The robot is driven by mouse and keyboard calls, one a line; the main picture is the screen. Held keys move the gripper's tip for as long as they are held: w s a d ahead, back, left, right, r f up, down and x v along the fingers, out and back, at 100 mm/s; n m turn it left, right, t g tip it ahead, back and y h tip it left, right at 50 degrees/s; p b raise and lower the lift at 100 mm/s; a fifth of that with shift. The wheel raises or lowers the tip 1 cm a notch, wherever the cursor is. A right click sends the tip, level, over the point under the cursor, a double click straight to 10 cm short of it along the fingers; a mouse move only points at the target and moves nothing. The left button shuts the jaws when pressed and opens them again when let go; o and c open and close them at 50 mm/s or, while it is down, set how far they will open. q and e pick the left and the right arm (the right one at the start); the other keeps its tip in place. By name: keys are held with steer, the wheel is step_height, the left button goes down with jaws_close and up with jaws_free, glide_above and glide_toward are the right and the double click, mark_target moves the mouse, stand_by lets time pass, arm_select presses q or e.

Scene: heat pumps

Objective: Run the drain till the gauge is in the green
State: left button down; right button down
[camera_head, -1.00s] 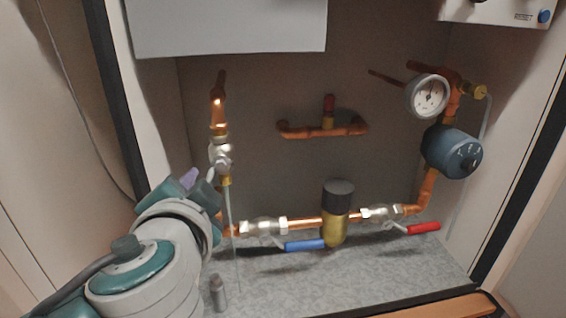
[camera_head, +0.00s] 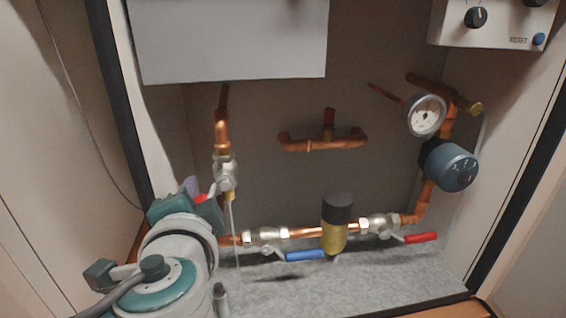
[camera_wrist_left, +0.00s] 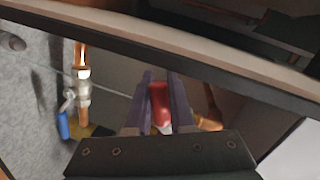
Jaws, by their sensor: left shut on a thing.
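The round white gauge (camera_head: 427,116) is on the copper pipe at the right in the head view; it is too small to read its needle or a green zone. The left upright pipe carries a valve (camera_head: 225,174) with a thin clear tube below it. My left gripper (camera_head: 190,191) is at the left of this valve, and a red handle (camera_head: 201,198) shows by its fingers. In the left wrist view, the purple fingers (camera_wrist_left: 160,108) are shut on the red handle (camera_wrist_left: 160,105). My right gripper is out of view.
A valve with a blue handle (camera_head: 305,255) and one with a red handle (camera_head: 420,238) sit on the low pipe, with a brass filter (camera_head: 334,238) between them. A blue-grey pump (camera_head: 449,166) is below the gauge. A small grey cylinder (camera_head: 221,298) stands near my arm.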

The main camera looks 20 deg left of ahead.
arm_select(q)
steer(key=shift+s+a+r+m+y+p, duration=0.15)
steer(key=shift+r+m+y+p, duration=0.15)
steer(key=shift+r+m+p, duration=0.4)
steer(key=shift+w+a+r+m+y+p, duration=0.1)
steer(key=shift+r+m+y+p, duration=0.3)
steer(key=shift+m, duration=0.5)
steer(key=c, duration=0.8)
jaws_free()
steer(key=shift+f, duration=0.1)
steer(key=shift+s, duration=0.1)
steer(key=p+v, duration=0.4)
steer(key=v, duration=0.6)
